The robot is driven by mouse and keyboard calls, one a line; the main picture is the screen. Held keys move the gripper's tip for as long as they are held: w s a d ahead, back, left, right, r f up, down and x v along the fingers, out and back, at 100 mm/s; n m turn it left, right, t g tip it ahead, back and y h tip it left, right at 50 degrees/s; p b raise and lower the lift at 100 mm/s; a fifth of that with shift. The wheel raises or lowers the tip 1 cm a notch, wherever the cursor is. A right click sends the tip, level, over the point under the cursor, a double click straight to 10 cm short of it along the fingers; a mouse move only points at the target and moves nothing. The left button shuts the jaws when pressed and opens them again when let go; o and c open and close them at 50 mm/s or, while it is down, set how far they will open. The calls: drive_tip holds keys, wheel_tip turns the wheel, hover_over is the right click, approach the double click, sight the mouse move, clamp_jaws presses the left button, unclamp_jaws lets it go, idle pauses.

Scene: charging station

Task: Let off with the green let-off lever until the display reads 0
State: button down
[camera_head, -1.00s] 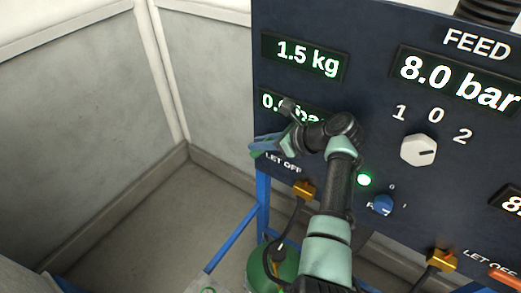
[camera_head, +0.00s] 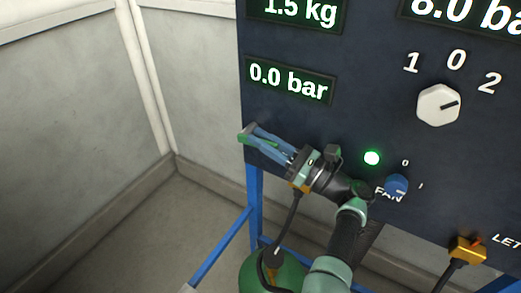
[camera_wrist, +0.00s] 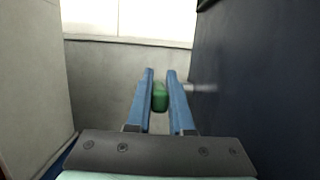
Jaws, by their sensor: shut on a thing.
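The green let-off lever (camera_wrist: 160,96) shows in the wrist view between the two blue fingers of my gripper (camera_wrist: 160,80), which are shut on it. A pale stem runs from beside the fingers to the dark panel on the right. In the head view my gripper (camera_head: 256,139) is at the left edge of the panel, below the pressure display, and hides most of the lever. The pressure display (camera_head: 289,82) is unobstructed and reads 0.0 bar.
The dark blue panel (camera_head: 345,125) carries a 1.5 kg display (camera_head: 295,11), a white rotary knob (camera_head: 439,105), a lit green lamp (camera_head: 372,158) and a blue fan knob (camera_head: 396,185). A green tank (camera_head: 262,272) stands below. Grey walls enclose the left side.

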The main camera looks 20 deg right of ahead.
drive_tip(key=shift+f+t+y+b, duration=0.4)
drive_tip(key=shift+f+t+b, duration=0.1)
drive_tip(key=shift+b, duration=0.45)
drive_tip(key=shift+s+r, duration=0.1)
drive_tip(key=c, duration=0.8)
unclamp_jaws()
drive_tip(key=shift+d, duration=0.1)
drive_tip(key=b+v, duration=0.3)
drive_tip(key=v, duration=1)
